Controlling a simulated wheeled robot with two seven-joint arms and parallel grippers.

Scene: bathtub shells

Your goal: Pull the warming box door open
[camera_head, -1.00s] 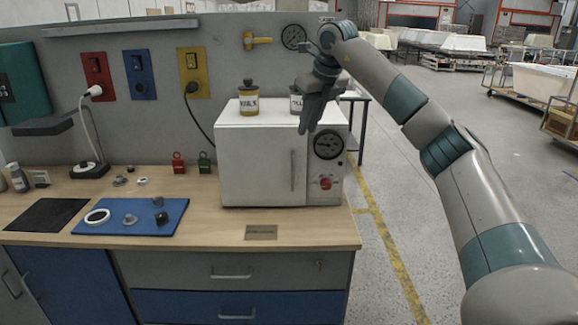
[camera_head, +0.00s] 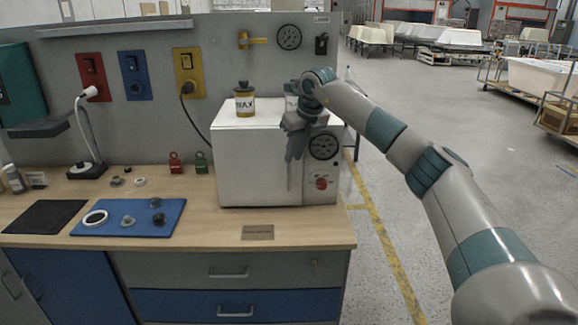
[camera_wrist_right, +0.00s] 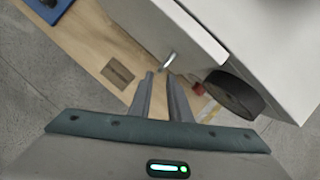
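The white warming box (camera_head: 245,165) stands on the workbench, and its front door is shut. A thin vertical handle (camera_head: 290,178) runs down the door near its right edge. The upper part of the handle is hidden behind my right gripper (camera_head: 292,155), which points down in front of the door. In the right wrist view, the two fingers of my right gripper (camera_wrist_right: 161,76) stand apart with a gap between them and nothing held. The metal handle (camera_wrist_right: 169,59) shows just beyond the fingertips; I cannot tell if they touch it. My left gripper is out of view.
A wax jar (camera_head: 245,100) and a second jar, partly hidden by my wrist, stand on the box. The bench top (camera_head: 205,225) before the door is clear except for a small plate (camera_head: 258,232).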

